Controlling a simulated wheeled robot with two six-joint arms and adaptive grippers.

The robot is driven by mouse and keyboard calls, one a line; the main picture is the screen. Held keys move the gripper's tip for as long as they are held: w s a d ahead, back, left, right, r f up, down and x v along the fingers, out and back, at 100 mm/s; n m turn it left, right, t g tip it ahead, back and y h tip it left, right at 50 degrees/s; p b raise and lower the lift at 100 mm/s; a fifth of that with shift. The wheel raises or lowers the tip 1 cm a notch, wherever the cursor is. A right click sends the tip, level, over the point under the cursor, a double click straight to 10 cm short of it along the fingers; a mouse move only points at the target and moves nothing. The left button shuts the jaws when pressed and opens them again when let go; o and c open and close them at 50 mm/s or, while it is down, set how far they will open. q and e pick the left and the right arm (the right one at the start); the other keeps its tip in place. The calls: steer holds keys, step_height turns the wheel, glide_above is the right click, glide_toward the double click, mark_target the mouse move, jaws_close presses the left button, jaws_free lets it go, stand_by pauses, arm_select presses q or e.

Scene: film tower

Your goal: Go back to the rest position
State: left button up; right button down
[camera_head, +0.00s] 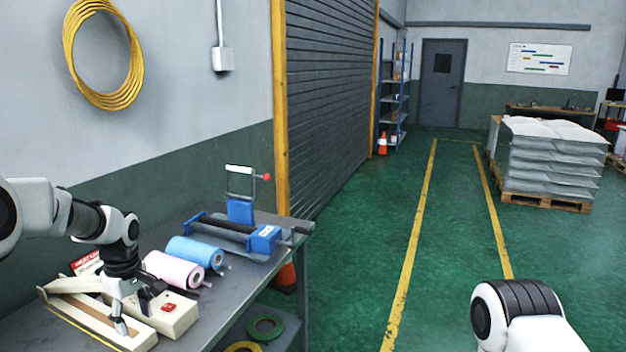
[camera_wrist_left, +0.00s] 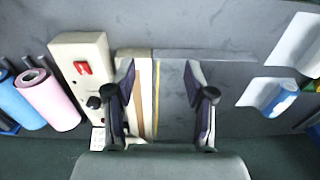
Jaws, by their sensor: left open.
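My left gripper (camera_head: 132,306) is open above the left end of the workbench, over a cream-coloured sealer device (camera_head: 178,315) with a red switch. In the left wrist view the two fingers of my left gripper (camera_wrist_left: 160,105) are spread apart with nothing held between them. The device (camera_wrist_left: 72,48) lies beside and partly behind the left finger. My right arm's white and black link shows at the bottom right of the head view; its gripper is out of view.
A pink roll (camera_head: 172,270) and a blue roll (camera_head: 194,252) lie beside the device on the grey workbench (camera_head: 228,292). A blue-framed film holder (camera_head: 240,212) stands at the far end. Open green floor (camera_head: 385,215) lies right of the bench. Pallet sacks (camera_head: 548,160) stand farther back.

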arm_select(q)
steer(key=s+d+f+m+g, duration=0.25)
steer(key=s+d+f, duration=0.25)
steer(key=s+f, duration=0.75)
steer(key=s+d+f+m+g, duration=0.1)
steer(key=s+d+f+g, duration=0.25)
steer(key=s+f, duration=0.85)
steer(key=s+d+f+m+t, duration=0.2)
steer(key=s+m, duration=0.1)
steer(key=s, duration=0.4)
steer(key=s+d+f+m+t, duration=0.2)
steer(key=s+m, duration=0.2)
steer(key=s, duration=0.4)
steer(key=w+m+t, duration=0.1)
steer(key=w, duration=0.1)
steer(key=w+m+t, duration=0.1)
steer(key=w, duration=0.1)
steer(key=shift+w+h, duration=0.1)
steer(key=shift+h, duration=0.2)
